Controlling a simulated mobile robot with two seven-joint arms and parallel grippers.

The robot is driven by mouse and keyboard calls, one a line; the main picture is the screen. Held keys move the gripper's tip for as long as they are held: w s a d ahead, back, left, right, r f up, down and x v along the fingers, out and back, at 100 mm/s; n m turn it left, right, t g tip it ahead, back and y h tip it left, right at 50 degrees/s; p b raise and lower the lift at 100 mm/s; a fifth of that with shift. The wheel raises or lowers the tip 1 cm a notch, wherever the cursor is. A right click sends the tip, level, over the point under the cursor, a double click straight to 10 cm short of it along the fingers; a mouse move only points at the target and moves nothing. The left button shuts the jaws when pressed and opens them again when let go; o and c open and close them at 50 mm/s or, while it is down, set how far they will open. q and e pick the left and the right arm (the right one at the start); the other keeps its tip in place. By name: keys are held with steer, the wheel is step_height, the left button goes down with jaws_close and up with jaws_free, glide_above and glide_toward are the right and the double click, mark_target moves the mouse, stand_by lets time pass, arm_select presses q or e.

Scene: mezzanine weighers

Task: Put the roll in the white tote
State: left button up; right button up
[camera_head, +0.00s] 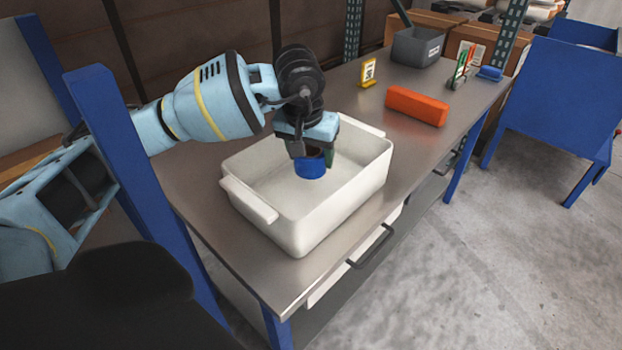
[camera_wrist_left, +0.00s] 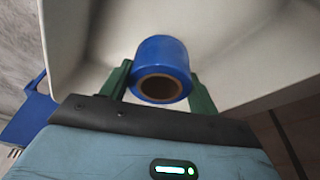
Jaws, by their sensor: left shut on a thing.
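The white tote (camera_head: 314,228) stands on the steel table, with handles at its ends. My left gripper (camera_head: 312,163) is over the tote's opening, pointing down, and is shut on a blue roll (camera_head: 309,169). In the left wrist view the roll (camera_wrist_left: 162,58) sits between the two green fingers of the gripper (camera_wrist_left: 160,80), and its brown core opening faces the camera. The tote's pale inside (camera_wrist_left: 240,50) lies behind the roll. I cannot tell whether the roll touches the tote's floor. My right gripper is not in view.
A blue post (camera_head: 140,180) stands at the table's left. A blue panel (camera_head: 560,95) stands at the right beyond open floor.

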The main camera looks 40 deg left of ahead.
arm_select(q)
steer(key=shift+f, duration=2.9)
steer(key=shift+f, duration=0.2)
steer(key=o, duration=1.1)
steer(key=shift+c, duration=0.2)
steer(key=shift+r, duration=0.1)
steer(key=v, duration=1.2)
steer(key=shift+r+p, duration=0.1)
steer(key=shift+p, duration=0.25)
